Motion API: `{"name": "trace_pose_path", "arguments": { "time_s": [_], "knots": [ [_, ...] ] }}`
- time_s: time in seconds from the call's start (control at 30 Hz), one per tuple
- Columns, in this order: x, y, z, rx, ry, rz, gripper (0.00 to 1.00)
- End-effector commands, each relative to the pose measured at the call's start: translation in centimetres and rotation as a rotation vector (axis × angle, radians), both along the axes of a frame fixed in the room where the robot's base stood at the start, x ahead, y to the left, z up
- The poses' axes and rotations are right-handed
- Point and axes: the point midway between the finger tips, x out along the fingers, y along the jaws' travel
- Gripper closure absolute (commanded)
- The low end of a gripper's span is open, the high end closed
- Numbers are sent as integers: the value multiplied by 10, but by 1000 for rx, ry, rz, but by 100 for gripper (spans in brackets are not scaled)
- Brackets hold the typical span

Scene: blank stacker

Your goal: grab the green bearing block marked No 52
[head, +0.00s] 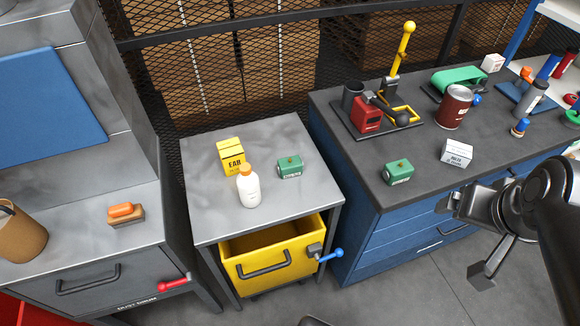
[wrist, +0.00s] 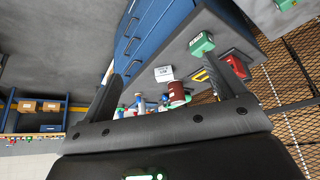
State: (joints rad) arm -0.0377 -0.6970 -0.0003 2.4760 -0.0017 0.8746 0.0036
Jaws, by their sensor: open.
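Two green blocks are in the head view. One green block (head: 398,172) sits near the front edge of the dark counter over blue drawers. The other green block (head: 289,167) sits on the small grey table to its left. Both carry a white label on the front that is too small for me to read, so I cannot tell which is No 52. My gripper (head: 466,238) is open and empty, to the right of and in front of the counter block. In the wrist view, the counter block (wrist: 201,43) shows beyond the right finger of my gripper (wrist: 163,78).
A white box (head: 457,153) stands right of the counter block, with a dark red can (head: 454,107) behind. A red device (head: 367,115) stands on a tray behind. A white bottle (head: 248,187) and yellow box (head: 231,156) stand beside the small-table block. A yellow drawer (head: 295,262) is open below.

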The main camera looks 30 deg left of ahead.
Motion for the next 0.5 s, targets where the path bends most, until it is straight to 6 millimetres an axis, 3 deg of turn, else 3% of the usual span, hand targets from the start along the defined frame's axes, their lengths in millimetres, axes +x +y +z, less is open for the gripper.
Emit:
{"name": "trace_pose_path", "arguments": {
  "time_s": [0.27, 0.5],
  "knots": [
    [71, 60, -11, -4, 32, 166, 11],
    [123, 136, -38, -11, 51, 313, 11]
  ]
}}
